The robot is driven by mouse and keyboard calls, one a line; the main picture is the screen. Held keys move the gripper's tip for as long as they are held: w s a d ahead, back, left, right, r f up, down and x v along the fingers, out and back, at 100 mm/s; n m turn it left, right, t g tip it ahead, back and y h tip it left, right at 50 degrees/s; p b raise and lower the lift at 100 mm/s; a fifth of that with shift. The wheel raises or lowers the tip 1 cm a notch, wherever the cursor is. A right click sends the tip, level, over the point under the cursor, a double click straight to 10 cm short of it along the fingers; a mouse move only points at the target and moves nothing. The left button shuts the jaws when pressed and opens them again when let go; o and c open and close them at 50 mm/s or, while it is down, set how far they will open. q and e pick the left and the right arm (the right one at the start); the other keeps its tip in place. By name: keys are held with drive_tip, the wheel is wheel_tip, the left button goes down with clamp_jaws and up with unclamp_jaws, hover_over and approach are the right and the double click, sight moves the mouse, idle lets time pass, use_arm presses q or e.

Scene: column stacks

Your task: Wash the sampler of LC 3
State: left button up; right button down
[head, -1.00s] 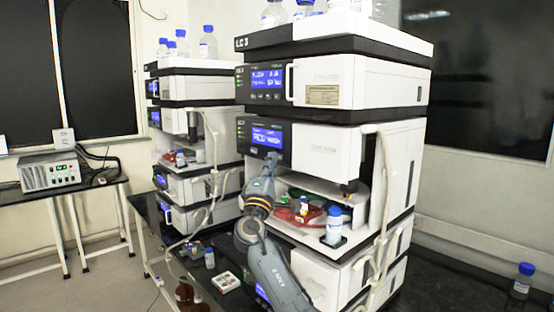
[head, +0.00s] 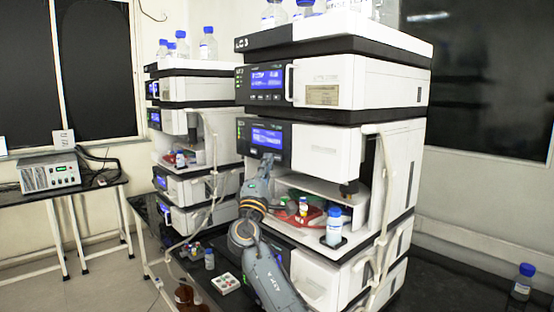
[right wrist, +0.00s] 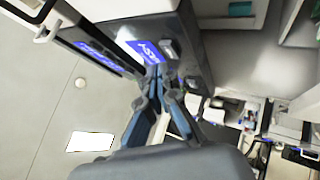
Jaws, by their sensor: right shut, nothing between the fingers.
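The LC 3 stack (head: 375,80) stands at the centre of the head view, with its label at the top left. Its sampler (head: 330,150) is the second unit down, with a lit blue display (head: 266,137) on a dark panel. The display also shows in the right wrist view (right wrist: 146,50), its text too small to read surely. My right gripper (head: 267,160) is shut and empty, its fingertips at the panel's lower edge just below the display. In the right wrist view its fingertips (right wrist: 157,78) are together close to the panel; contact cannot be told. My left gripper is not in view.
Below the sampler is an open bay with a red tray (head: 308,215) and a blue-capped bottle (head: 334,228). A hose (head: 383,210) hangs down the right side. A second stack (head: 200,90) stands behind left. Several bottles stand on top. A bottle (head: 522,282) stands far right.

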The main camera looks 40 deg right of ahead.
drive_tip(key=a, duration=0.5)
drive_tip(key=shift+s+b, duration=0.2)
drive_tip(key=shift+b, duration=0.2)
idle(0.6)
